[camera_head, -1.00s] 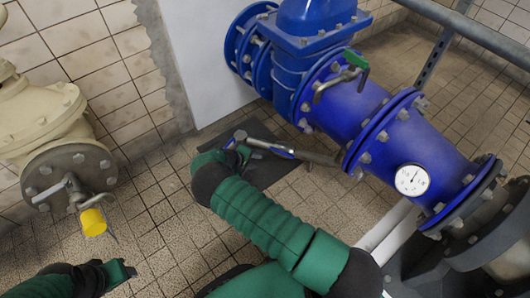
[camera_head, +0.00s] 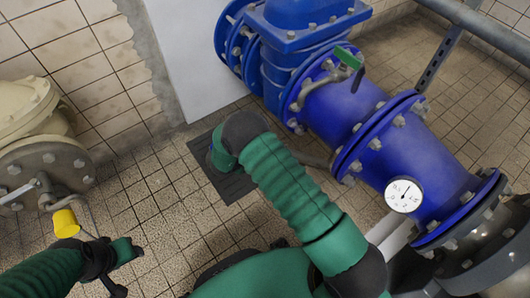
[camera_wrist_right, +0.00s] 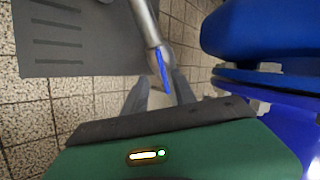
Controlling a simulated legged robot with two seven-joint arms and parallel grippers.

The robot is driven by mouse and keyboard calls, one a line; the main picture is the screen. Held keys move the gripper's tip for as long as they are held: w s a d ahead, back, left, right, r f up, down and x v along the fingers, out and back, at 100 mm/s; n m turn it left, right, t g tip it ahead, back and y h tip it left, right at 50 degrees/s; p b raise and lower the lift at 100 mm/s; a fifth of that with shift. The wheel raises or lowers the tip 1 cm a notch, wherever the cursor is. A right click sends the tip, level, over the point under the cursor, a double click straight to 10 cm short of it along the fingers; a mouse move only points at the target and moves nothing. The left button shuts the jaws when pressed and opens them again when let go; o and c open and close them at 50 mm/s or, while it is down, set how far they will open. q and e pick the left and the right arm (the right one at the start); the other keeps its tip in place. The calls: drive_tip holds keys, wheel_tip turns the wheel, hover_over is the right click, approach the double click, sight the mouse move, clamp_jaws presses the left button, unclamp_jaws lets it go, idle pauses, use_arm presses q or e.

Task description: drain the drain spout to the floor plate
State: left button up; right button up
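The drain spout (camera_wrist_right: 146,22) is a grey metal pipe with a blue lever (camera_wrist_right: 163,68), seen in the right wrist view.
A blue pipe (camera_head: 350,105) with a green-handled valve (camera_head: 348,58) and a gauge (camera_head: 404,195) runs along the right. A cream flange (camera_head: 50,165) with a yellow-capped tap (camera_head: 66,223) is at the left.

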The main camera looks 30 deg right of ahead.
drive_tip(key=b+x, duration=0.5)
drive_tip(key=x, duration=0.6)
drive_tip(key=shift+d+f+b, duration=0.1)
drive_tip(key=shift+f+b, duration=0.1)
drive_tip(key=shift+b, duration=0.1)
drive_tip(key=shift+w, duration=0.1)
drive_tip(key=shift+c, duration=0.4)
clamp_jaws()
drive_tip(key=shift+r, duration=0.1)
